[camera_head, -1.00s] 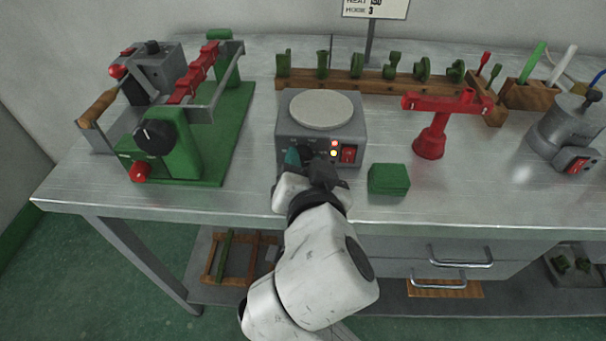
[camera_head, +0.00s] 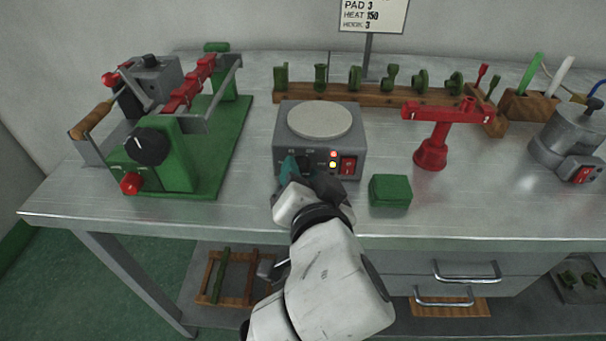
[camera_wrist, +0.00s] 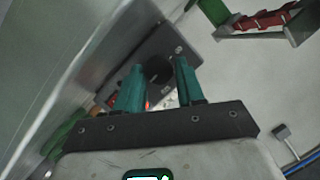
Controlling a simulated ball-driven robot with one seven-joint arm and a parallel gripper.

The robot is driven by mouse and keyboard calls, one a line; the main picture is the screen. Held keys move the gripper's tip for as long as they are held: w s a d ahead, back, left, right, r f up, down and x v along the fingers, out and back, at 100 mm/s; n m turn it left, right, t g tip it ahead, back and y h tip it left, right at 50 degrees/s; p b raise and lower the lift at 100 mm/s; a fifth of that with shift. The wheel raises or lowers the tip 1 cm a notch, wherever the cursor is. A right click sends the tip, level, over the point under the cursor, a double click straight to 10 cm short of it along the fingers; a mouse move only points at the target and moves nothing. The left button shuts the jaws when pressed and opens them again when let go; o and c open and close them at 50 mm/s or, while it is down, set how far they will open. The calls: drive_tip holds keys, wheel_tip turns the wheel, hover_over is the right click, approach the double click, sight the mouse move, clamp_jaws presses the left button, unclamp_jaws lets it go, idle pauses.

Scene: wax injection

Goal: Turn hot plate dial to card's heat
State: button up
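The hot plate (camera_head: 287,142) is a grey box with a round pale top, and two small lights glow on its front beside a red switch. The card (camera_head: 373,14) on a post at the back reads PAD 3 and HEAT 150; its lowest line is less clear. The black dial (camera_wrist: 157,70) shows in the wrist view between the teal fingertips of my gripper (camera_wrist: 160,64). The fingers are spread apart around the dial; I cannot tell whether they touch it. In the head view, my gripper (camera_head: 297,172) is at the hot plate's front left and hides the dial's pointer.
A green block (camera_head: 390,190) lies just right of my gripper. A red stand (camera_head: 432,152) is farther right. A green machine (camera_head: 175,160) with a black knob stands left. A wooden rack (camera_head: 400,95) of green pieces is behind. The front table strip is clear.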

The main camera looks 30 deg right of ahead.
drive_tip(key=shift+o, duration=0.2)
drive_tip(key=p+v, duration=0.2)
drive_tip(key=v, duration=0.8)
drive_tip(key=shift+s+p, duration=0.35)
drive_tip(key=shift+s, duration=0.05)
drive_tip(key=shift+a, duration=0.15)
